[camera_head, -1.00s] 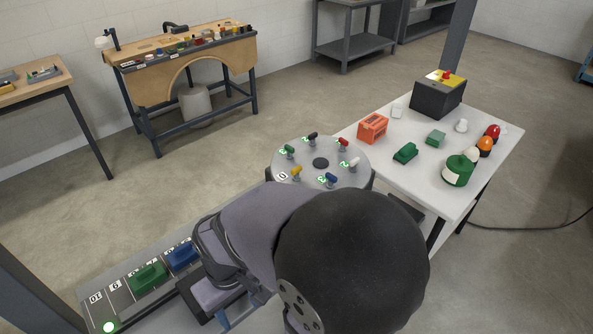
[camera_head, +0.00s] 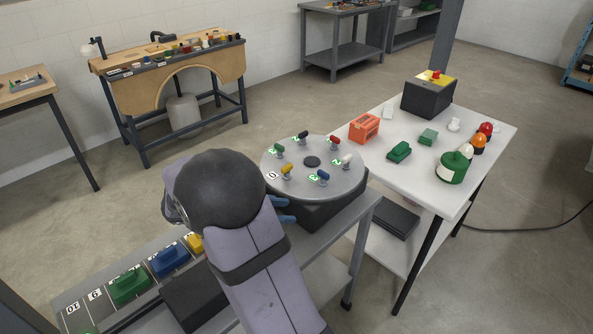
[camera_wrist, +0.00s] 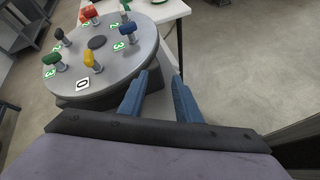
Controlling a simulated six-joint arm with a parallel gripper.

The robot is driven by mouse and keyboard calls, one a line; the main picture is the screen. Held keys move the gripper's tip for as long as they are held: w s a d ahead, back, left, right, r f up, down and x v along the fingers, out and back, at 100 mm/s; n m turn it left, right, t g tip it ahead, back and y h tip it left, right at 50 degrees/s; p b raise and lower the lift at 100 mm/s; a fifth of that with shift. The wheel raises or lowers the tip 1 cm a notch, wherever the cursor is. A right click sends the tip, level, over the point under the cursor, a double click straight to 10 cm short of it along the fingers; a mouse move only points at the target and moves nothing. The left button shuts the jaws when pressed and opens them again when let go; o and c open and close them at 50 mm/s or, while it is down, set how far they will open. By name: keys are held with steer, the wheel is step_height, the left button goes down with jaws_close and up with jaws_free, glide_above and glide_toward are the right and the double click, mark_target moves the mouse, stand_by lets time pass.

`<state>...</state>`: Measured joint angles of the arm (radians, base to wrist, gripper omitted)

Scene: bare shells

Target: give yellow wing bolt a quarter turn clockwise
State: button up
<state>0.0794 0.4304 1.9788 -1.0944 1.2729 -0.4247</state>
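The yellow wing bolt (camera_head: 286,169) stands upright near the front left of a round grey disc (camera_head: 330,188), by a white label marked 0 (camera_head: 272,175). In the wrist view the yellow wing bolt (camera_wrist: 92,60) is left of my fingers, on the near part of the disc. My gripper (camera_wrist: 158,88) is open, its two blue fingers apart with nothing between them. In the head view the blue fingertips (camera_head: 285,210) show beside the disc's front left edge, partly hidden by my arm. The fingers are apart from the bolt.
Green (camera_head: 279,149), black (camera_head: 303,135), red (camera_head: 335,141), white (camera_head: 346,159) and blue (camera_head: 323,176) wing bolts share the disc. A white table (camera_head: 430,185) with several parts stands to the right. A rack with coloured blocks (camera_head: 128,287) lies at lower left.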

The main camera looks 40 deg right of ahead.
mark_target(282, 170)
steer(key=w+d+n+h+b, duration=0.1)
steer(key=w+d+n+h, duration=0.1)
steer(key=w, duration=0.1)
steer(key=w+d+n+t+h+b, duration=0.1)
steer(key=w+d+n+h, duration=0.1)
steer(key=w+d, duration=0.1)
steer(key=w+d+n+t+h+b, duration=0.1)
steer(key=w+d+n+h, duration=0.1)
steer(key=w+d, duration=0.1)
steer(key=shift+w+r+h+b, duration=0.3)
steer(key=shift+w+r+b, duration=0.1)
steer(key=shift+w, duration=0.15)
steer(key=shift+w+d+f+n+t, duration=0.25)
steer(key=shift+w+d+n+t, duration=0.05)
steer(key=shift+w+d, duration=0.1)
steer(key=shift+s+d+r, duration=0.2)
steer(key=shift+d+p, duration=0.85)
steer(key=shift+d, duration=2.5)
jaws_close()
